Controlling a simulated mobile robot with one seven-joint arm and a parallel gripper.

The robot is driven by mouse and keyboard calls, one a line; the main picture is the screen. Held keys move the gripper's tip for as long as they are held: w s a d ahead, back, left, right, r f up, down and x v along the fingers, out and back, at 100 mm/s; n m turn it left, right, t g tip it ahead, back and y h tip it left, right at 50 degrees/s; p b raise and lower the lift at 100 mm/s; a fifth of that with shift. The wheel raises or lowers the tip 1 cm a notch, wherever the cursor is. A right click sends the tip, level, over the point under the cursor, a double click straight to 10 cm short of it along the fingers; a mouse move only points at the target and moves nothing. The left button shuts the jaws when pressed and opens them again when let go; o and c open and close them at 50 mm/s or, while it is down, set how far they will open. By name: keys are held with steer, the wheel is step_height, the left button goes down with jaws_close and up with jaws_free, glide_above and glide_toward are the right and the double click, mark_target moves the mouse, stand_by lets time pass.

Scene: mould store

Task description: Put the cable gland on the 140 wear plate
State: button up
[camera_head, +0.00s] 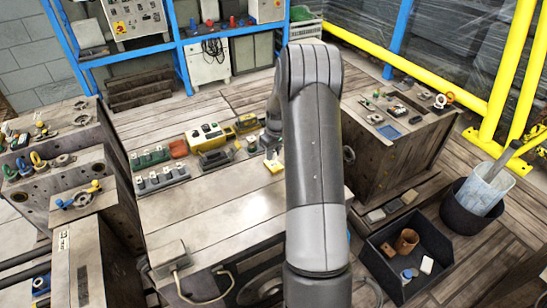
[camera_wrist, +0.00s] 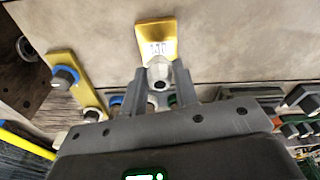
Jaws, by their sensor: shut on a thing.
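My gripper (camera_wrist: 159,92) is shut on a pale metallic cable gland (camera_wrist: 159,72), which shows between the two fingers in the wrist view. Just beyond the gland is a gold-yellow wear plate (camera_wrist: 156,30) with a small printed label that is hard to read. The gland overlaps the plate's near edge in this view; I cannot tell whether they touch. In the head view the yellow plate (camera_head: 274,167) lies on the bench top, with my gripper (camera_head: 270,152) right over its back edge. The gland is too small to make out clearly there.
A second gold plate (camera_wrist: 88,92) carries a blue-ringed part (camera_wrist: 65,77). In the head view, a yellow-and-black device (camera_head: 215,157) and rows of small parts (camera_head: 160,180) stand left of my gripper. The front of the bench (camera_head: 230,215) is mostly clear.

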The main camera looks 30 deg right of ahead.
steer(key=shift+f, duration=1.25)
steer(key=shift+f, duration=0.1)
steer(key=o, duration=0.9)
steer(key=shift+o, duration=0.2)
